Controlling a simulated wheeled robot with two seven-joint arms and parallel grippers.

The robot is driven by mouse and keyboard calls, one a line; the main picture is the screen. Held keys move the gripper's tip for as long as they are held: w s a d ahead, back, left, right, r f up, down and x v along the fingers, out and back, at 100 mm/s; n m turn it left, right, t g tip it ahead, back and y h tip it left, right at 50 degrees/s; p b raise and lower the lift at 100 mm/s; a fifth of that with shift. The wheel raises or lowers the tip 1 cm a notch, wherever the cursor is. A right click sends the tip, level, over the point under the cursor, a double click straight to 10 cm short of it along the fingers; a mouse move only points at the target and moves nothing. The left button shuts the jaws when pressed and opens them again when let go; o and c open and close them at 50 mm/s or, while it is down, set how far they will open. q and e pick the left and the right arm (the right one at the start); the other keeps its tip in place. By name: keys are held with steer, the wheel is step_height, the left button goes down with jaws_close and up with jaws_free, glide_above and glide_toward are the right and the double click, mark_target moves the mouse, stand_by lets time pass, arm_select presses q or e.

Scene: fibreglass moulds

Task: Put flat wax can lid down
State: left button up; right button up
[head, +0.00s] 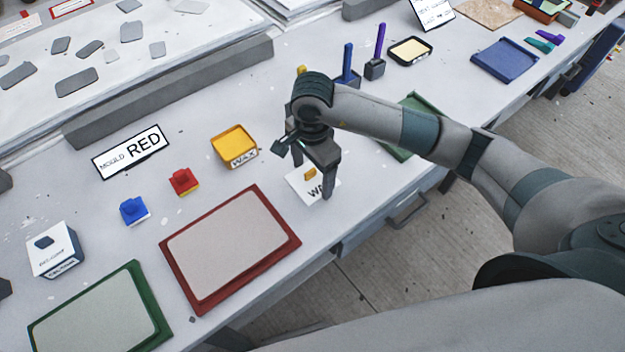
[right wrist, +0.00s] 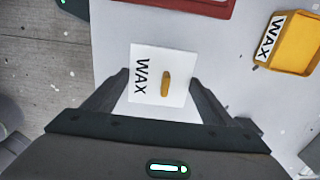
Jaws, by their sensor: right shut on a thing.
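The white square wax can lid, marked WAX with a small yellow knob, shows in the head view (head: 301,187) and the right wrist view (right wrist: 148,91). My right gripper (head: 313,178) is shut on it, with a finger at each of two opposite edges and the knob facing up. The lid is level, low over the table near its front edge; I cannot tell whether it touches. The yellow wax can (head: 233,146) stands open to the left of it in the head view, and it also shows at the right wrist view's upper right (right wrist: 296,42). My left gripper is not in view.
A red-framed mould (head: 230,250) lies just left of the lid, with a green-framed one (head: 100,310) beyond. Red (head: 184,181) and blue (head: 133,210) blocks stand behind. A green tray (head: 421,104) lies to the right, partly behind my arm.

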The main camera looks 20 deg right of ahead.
mark_target(312, 179)
steer(key=shift+f+p, duration=0.3)
step_height(312, 179, down, 3)
steer(key=shift+f+p, duration=0.15)
steer(key=shift+p, duration=0.6)
steer(key=shift+f+b, duration=0.25)
steer(key=shift+b, duration=0.1)
steer(key=o, duration=1)
steer(key=shift+r, duration=0.15)
